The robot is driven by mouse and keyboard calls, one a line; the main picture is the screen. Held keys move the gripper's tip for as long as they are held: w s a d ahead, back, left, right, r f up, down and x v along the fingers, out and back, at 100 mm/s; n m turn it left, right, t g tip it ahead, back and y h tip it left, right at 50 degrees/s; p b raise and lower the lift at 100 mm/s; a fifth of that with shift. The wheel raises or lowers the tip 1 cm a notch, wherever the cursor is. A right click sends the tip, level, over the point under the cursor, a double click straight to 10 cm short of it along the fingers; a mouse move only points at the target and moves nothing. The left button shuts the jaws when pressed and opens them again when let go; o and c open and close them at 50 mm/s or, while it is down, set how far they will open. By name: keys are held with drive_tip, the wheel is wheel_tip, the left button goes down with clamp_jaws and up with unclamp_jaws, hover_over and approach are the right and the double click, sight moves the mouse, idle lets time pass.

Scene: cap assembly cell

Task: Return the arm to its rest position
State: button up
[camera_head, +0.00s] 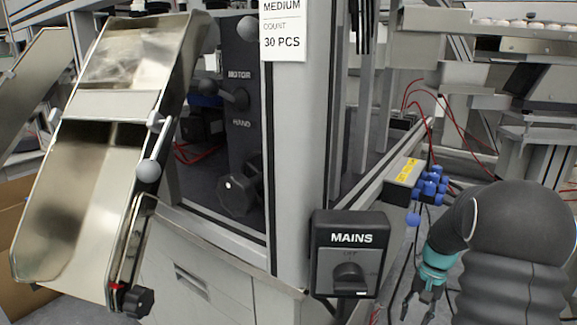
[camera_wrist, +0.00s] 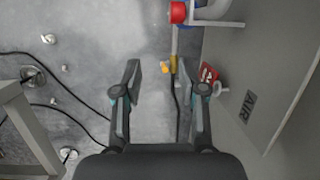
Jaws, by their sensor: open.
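My gripper (camera_head: 418,302) hangs at the lower right of the head view, with its fingers pointing down. It is to the right of the MAINS switch box, and part of my dark arm stands beside it. In the wrist view my gripper (camera_wrist: 165,80) has its two fingers spread apart, with nothing between them but the view of the grey floor (camera_wrist: 95,80) below. It is open and empty.
The MAINS switch box (camera_head: 350,255) is on the cell's corner, left of my gripper. Blue air fittings (camera_head: 430,187) sit above it. A metal chute (camera_head: 85,170) stands at the left. In the wrist view, a grey AIR panel (camera_wrist: 265,75) is close on the right, and cables cross the floor.

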drive_tip(key=s+a+r+n+t+h+p, duration=0.1)
drive_tip(key=s+a+r+n+t+p, duration=0.1)
drive_tip(key=s+a+r, duration=0.6)
drive_tip(key=s+a+r+n+t+h+p, duration=0.1)
drive_tip(key=s+a+r+n+t, duration=0.3)
drive_tip(key=s+a+r, duration=0.4)
drive_tip(key=s+r+t+p, duration=0.1)
drive_tip(key=s+r, duration=0.5)
drive_tip(key=r, duration=0.2)
drive_tip(key=shift+a+r+t+p, duration=0.2)
drive_tip(key=shift+r+t+p, duration=0.1)
drive_tip(key=shift+r+p, duration=0.1)
idle(0.9)
